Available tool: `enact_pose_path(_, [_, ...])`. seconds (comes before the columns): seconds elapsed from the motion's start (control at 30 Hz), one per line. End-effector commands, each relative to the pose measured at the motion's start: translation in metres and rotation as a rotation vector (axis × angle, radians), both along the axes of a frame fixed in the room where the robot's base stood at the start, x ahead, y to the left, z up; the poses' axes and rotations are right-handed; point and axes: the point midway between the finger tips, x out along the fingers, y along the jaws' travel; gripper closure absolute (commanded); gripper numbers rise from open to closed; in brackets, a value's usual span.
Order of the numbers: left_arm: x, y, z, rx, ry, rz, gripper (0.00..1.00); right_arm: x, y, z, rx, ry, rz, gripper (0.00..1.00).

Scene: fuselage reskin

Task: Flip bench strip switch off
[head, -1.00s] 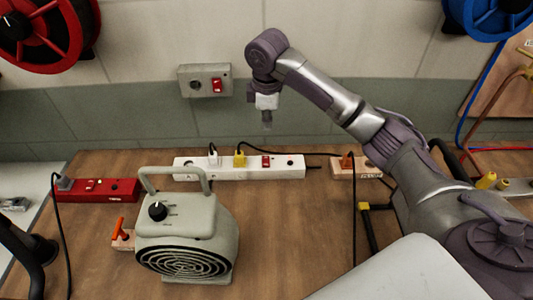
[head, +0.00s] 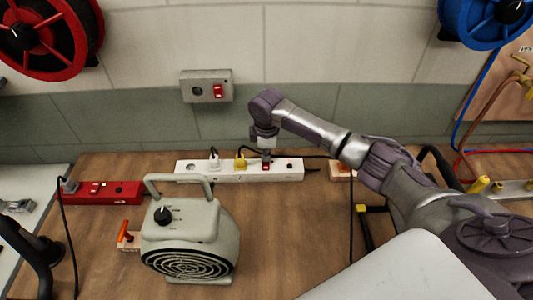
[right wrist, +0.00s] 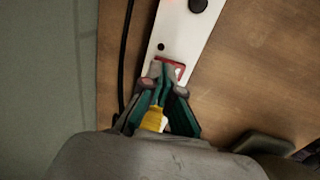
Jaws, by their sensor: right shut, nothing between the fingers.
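The white bench strip (head: 225,174) lies along the back of the workbench with a white plug and a yellow plug (head: 240,161) in it. Its red switch (right wrist: 180,69) shows in the right wrist view, partly hidden by my fingertips. My right gripper (head: 266,160) points down over the switch, shut and empty. In the right wrist view its fingertips (right wrist: 167,76) are at the red switch; contact and the rocker's position cannot be made out. My left gripper is not in view.
A grey heater (head: 190,235) stands in front of the white strip. A red strip (head: 115,193) with its own switch lies to the left. A wall box (head: 206,86) with a red switch is above. Dark cords run along the bench. Bare wood (head: 290,230) lies right of the heater.

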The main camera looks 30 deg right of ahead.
Motion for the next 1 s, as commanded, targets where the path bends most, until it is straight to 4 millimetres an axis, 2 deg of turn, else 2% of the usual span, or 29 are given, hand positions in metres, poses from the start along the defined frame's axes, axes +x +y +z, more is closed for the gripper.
enact_pose_path(0.23, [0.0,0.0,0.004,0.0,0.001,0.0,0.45,0.001,-0.001,-0.013,0.0,0.0,0.0,1.0])
enact_pose_path(0.8, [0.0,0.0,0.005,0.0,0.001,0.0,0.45,0.002,-0.001,-0.016,0.0,0.001,0.001,1.0])
enact_pose_path(1.0, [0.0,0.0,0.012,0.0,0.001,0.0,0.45,-0.001,0.0,-0.014,0.0,0.002,0.001,1.0])
